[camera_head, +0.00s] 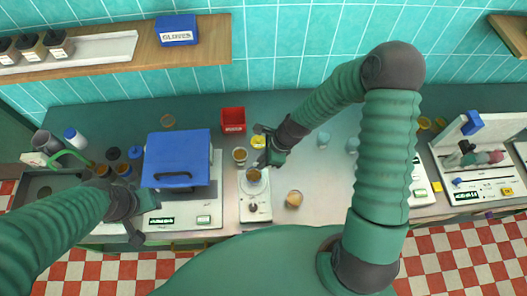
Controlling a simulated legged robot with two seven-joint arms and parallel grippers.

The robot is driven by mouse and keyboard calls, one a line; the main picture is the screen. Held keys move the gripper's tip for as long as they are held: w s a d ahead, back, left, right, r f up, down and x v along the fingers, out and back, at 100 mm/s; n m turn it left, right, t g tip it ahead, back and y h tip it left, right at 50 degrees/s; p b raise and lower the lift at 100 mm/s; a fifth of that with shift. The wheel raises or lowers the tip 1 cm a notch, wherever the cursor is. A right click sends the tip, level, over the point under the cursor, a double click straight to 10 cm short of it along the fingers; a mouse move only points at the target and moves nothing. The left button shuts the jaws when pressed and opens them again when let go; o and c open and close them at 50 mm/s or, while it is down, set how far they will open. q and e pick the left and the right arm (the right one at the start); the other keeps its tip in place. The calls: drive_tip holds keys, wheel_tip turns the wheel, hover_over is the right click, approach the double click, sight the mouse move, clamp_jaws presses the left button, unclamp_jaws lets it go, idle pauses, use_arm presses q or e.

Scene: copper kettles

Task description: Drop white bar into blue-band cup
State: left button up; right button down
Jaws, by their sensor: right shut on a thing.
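My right gripper (266,158) reaches down from the right, just above and beside a cup with brown contents (254,177). That cup stands on a white stirrer plate with a dark knob (254,213). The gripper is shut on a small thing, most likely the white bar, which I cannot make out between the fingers. Other cups stand to the left of the gripper (240,155) and right of the stirrer (295,198). No blue band is clear on these cups at this size. My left gripper (135,236) hangs low at the left; its fingers are not clear.
A blue-lidded device (178,160) stands left of the stirrer, with a red bin (233,120) and a yellow item (258,141) behind. Pale cups (323,139) stand to the right. A shelf holds a blue glove box (177,30). The counter between the stirrer and my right arm is mostly clear.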

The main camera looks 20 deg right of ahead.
wheel_tip(320, 180, down, 6)
drive_tip(key=b, duration=0.5)
drive_tip(key=c, duration=1.8)
unclamp_jaws()
drive_tip(key=shift+c, duration=0.2)
drive_tip(key=o, duration=0.5)
drive_tip(key=shift+d+f, duration=0.1)
drive_tip(key=shift+d, duration=0.15)
drive_tip(key=shift+d+b, duration=0.1)
drive_tip(key=shift+b, duration=0.2)
